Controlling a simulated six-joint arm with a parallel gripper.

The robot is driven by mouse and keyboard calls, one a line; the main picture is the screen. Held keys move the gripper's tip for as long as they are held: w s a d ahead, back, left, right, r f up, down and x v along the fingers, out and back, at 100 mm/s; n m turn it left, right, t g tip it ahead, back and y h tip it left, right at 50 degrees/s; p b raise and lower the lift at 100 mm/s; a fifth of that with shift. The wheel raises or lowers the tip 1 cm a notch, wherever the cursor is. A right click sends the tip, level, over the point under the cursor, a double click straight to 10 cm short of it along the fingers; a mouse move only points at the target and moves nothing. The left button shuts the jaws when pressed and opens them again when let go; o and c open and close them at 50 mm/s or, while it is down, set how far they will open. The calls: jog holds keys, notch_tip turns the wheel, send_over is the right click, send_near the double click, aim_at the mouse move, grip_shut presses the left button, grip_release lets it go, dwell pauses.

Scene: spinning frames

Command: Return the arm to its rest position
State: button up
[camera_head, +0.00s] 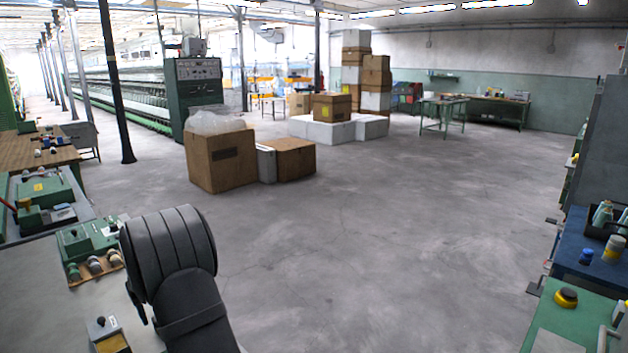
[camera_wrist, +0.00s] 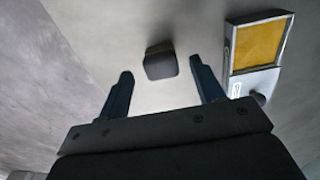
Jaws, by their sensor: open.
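My gripper (camera_wrist: 159,70) shows in the wrist view with its two dark fingers spread apart. Nothing is held between them. Past the fingertips, a small dark block (camera_wrist: 160,62) sits on a pale surface, apart from the fingers as far as I can tell. In the head view my dark grey arm rises at the lower left beside a pale bench; the gripper's fingers are not visible there.
A small box with a yellow panel (camera_wrist: 262,45) lies right of the fingers; a similar box (camera_head: 107,335) stands on the pale bench (camera_head: 45,290). Green equipment (camera_head: 88,240) and spools (camera_head: 95,265) lie near my arm. Cardboard boxes (camera_head: 220,160) stand on open floor (camera_head: 400,220).

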jog(key=w+d+r, duration=0.1)
jog(key=d+r, duration=0.6)
jog(key=d, duration=0.5)
jog(key=s+d+f+m, duration=0.2)
jog(key=d+f+m, duration=0.3)
jog(key=d+f, duration=0.75)
jog(key=s+d+f+m, duration=0.1)
jog(key=d+f+m, duration=0.3)
jog(key=d+f, duration=0.9)
jog(key=a+r+m, duration=0.2)
jog(key=a+r, duration=0.2)
jog(key=r, duration=0.3)
jog(key=shift+w+r+m, duration=0.2)
jog(key=shift+w+m, duration=0.2)
jog(key=shift+w, duration=0.05)
